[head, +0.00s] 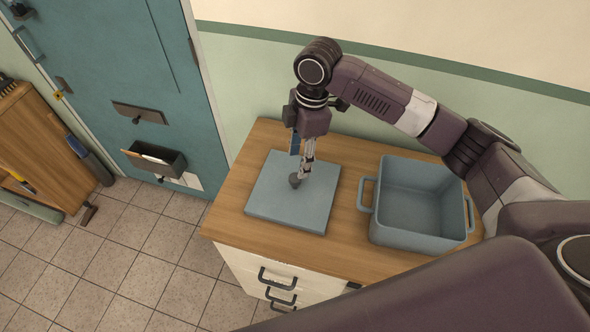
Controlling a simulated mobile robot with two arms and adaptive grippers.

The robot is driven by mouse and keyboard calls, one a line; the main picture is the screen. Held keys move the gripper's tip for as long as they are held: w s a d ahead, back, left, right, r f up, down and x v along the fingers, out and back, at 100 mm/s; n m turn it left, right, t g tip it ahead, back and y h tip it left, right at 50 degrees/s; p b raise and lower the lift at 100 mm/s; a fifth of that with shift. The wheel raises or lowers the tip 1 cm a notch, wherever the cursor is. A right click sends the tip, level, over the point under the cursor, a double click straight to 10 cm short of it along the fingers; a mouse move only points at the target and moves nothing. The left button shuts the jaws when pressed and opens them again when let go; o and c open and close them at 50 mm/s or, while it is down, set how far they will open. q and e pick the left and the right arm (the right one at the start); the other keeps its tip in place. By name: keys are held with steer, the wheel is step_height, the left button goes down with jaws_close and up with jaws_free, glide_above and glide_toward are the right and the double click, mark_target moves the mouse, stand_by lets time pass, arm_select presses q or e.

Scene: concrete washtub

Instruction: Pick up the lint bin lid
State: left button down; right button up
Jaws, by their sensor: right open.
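The lint bin lid (278,203) is a flat, square, blue-grey panel lying on the wooden top of a cabinet. A small dark round knob stands near its middle. My right gripper (299,177) points down over the lid, with its fingertips at or just beside the knob. It is open, and I cannot tell whether the fingers touch the knob. The open blue-grey bin (411,238) with side handles stands to the right of the lid, and it looks empty. My left gripper is not in view.
The wooden cabinet top (338,245) has bare strips around the lid and bin. Drawers with dark handles (278,279) face the front. A teal door (120,75) with a letter box and a wooden shelf unit (38,150) stand left. The tiled floor between is clear.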

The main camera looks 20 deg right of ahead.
mark_target(296, 177)
steer(key=f, duration=0.1)
steer(key=s+f+p, duration=0.1)
steer(key=a+f+p, duration=0.1)
steer(key=f, duration=0.1)
steer(key=shift+s, duration=0.15)
step_height(296, 177, down, 3)
steer(key=shift+a+r+p, duration=0.15)
steer(key=shift+r+p, duration=0.05)
steer(key=shift+p, duration=0.1)
steer(key=shift+w+f, duration=0.2)
steer(key=shift+f, duration=0.1)
steer(key=shift+c, duration=0.4)
steer(key=c, duration=0.5)
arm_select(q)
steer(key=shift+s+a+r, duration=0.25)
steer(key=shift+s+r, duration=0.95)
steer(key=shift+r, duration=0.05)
arm_select(e)
jaws_close()
